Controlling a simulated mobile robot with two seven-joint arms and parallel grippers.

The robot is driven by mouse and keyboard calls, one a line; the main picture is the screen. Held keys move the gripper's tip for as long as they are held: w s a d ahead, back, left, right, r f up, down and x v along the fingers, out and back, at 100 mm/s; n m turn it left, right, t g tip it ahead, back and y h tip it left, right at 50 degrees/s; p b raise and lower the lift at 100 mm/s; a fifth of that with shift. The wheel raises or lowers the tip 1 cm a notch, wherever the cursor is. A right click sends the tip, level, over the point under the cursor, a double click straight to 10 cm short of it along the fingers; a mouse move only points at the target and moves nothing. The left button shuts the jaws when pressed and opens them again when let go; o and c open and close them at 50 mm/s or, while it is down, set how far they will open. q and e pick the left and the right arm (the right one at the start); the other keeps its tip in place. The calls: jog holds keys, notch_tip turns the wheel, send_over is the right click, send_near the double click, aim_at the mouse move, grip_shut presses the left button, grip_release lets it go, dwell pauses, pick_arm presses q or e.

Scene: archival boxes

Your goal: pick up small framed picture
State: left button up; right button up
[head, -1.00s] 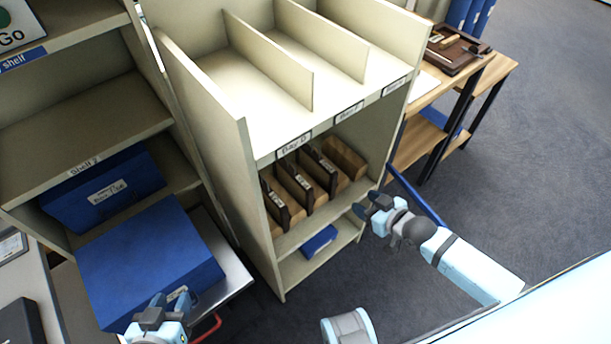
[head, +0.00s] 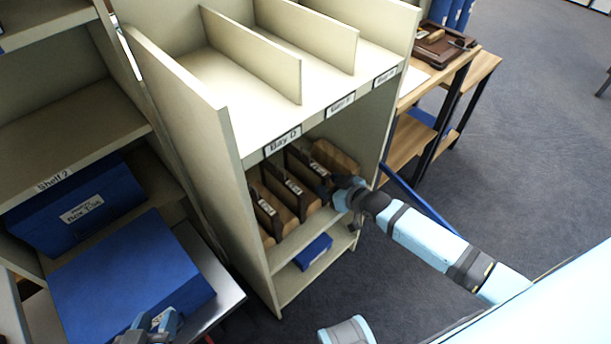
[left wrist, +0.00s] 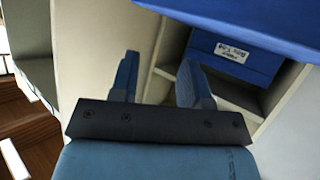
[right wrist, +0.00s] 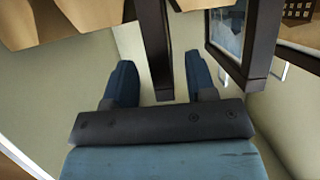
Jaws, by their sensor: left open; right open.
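Several dark-framed pictures stand on edge between wooden blocks on the shelf under the Bay D label, one of them a dark frame (head: 267,208) at the left. Which one is the small framed picture I cannot tell. My right gripper (head: 334,188) is open at the right front of this row. In the right wrist view, a dark frame edge (right wrist: 152,40) shows between its open fingers, not gripped. Another frame (right wrist: 238,70) with a picture in it shows to the right. My left gripper (head: 150,322) is open and empty near the large blue box (head: 130,275).
The bay unit's side panel (head: 195,150) and upper shelf front enclose the row. A small blue box (head: 314,250) lies on the shelf below. A labelled blue box (head: 80,205) sits on Shelf 2. A wooden table (head: 455,65) stands at the back right. Carpet is clear at the right.

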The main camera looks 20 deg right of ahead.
aim_at(305, 170)
jog(key=x, duration=0.3)
jog(key=shift+w+a+f+b, duration=0.1)
jog(key=shift+w+b, duration=0.05)
jog(key=shift+b, duration=0.2)
grip_shut()
pick_arm(q)
jog(key=shift+w+d+r+t+h, duration=0.15)
jog(key=shift+w+d+r+t, duration=0.15)
jog(key=shift+r, duration=0.25)
jog(key=shift+w+d+r+t+h, duration=0.2)
jog(key=shift+w+r+t, duration=0.1)
jog(key=shift+r, duration=0.2)
